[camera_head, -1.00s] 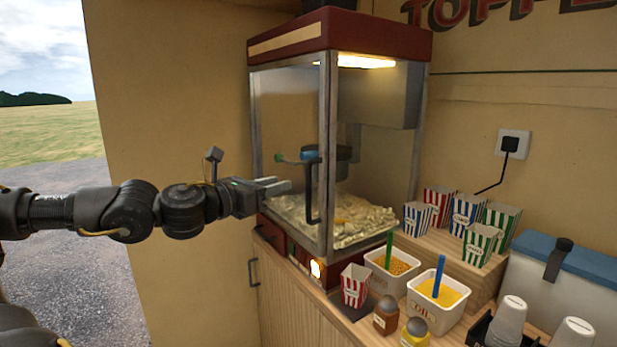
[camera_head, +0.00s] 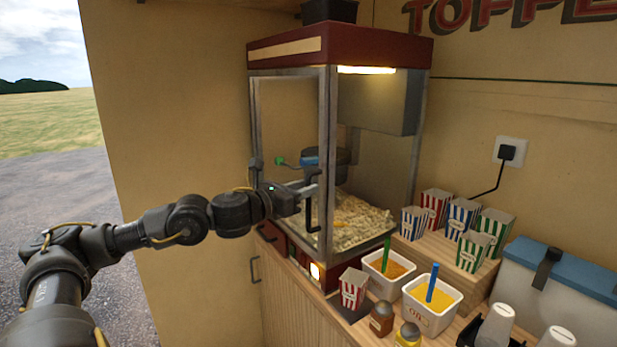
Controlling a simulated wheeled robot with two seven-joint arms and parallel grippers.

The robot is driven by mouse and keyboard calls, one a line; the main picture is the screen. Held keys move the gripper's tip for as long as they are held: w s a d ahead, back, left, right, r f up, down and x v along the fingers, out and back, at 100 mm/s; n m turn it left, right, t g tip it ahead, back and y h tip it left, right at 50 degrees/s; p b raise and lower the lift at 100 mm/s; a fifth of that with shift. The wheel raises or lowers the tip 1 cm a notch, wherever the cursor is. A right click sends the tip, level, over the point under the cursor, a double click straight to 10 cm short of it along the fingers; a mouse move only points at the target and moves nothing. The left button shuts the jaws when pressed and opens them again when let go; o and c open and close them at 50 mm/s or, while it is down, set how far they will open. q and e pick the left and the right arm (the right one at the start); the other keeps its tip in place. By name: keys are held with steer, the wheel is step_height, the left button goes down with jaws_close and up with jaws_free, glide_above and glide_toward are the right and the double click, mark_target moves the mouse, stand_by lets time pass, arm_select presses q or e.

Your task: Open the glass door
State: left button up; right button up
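The popcorn machine (camera_head: 340,50) stands on the counter against the wall. Its glass door (camera_head: 288,120) is the grey-framed pane on the left-facing side, with a black upright handle (camera_head: 309,215) near the right-hand edge. The door looks shut or nearly shut; a small gap cannot be ruled out. My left gripper (camera_head: 307,190) reaches in from the left, with its pale fingertips at the handle. Whether the fingers touch or grip the handle cannot be told. My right gripper is out of view.
Popcorn (camera_head: 358,225) lies inside the machine. A striped carton (camera_head: 352,289), two tubs (camera_head: 432,303) and bottles stand on the counter to the right. More cartons stand on a wooden step (camera_head: 465,280). The space left of the door is open apart from my arm.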

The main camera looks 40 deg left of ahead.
arm_select(q)
steer(key=shift+w+d+p, duration=0.15)
steer(key=shift+w+p, duration=0.2)
steer(key=shift+w, duration=0.7)
jaws_close()
